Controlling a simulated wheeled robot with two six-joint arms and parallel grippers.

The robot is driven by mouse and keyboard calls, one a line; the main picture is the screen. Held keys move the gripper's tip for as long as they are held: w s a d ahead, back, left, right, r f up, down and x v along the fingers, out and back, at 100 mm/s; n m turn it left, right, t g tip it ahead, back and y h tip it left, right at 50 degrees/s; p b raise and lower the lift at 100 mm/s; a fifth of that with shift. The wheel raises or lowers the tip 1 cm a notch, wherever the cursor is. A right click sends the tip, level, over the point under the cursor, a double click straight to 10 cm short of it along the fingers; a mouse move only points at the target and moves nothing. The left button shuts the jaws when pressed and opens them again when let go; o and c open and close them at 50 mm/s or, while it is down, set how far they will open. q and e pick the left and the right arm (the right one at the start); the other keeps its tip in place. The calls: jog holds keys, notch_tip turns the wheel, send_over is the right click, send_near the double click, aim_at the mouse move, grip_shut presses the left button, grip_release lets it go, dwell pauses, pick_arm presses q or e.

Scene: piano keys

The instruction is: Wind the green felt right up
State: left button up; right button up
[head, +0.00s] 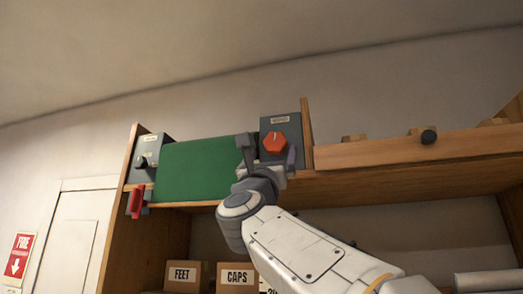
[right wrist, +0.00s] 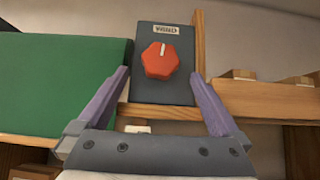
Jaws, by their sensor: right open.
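The green felt (head: 196,169) hangs as a flat panel in the upper left bay of the wooden shelf. It also shows at the left of the right wrist view (right wrist: 55,85). To its right is a dark plate with a red hexagonal knob (head: 274,143) under a label that reads WIND in the right wrist view. The knob's white mark points about straight up. My right gripper (head: 268,155) is open in front of the knob. In the right wrist view its purple fingers (right wrist: 160,98) stand apart on either side, below the knob (right wrist: 160,60), not touching it. My left gripper is out of view.
A dark plate with a black knob (head: 143,162) is left of the felt, with a red handle (head: 136,201) below it. A wooden drawer front (head: 400,150) with a dark pull is at the right. Boxes marked FEET (head: 182,275) and CAPS (head: 237,277) stand below.

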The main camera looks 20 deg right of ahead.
aim_at(275, 147)
jog(key=p+x, duration=0.3)
jog(key=x, duration=0.2)
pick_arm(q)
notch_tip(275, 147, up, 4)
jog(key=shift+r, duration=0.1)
pick_arm(e)
jog(key=c, duration=1.3)
jog(key=shift+s+d+n+t+y+b, duration=0.15)
jog(key=shift+n+t+y+b, duration=0.3)
jog(key=shift+n+y, duration=0.4)
jog(key=shift+n+t+y, duration=0.45)
jog(key=shift+n+y, duration=0.3)
jog(key=shift+n, duration=0.2)
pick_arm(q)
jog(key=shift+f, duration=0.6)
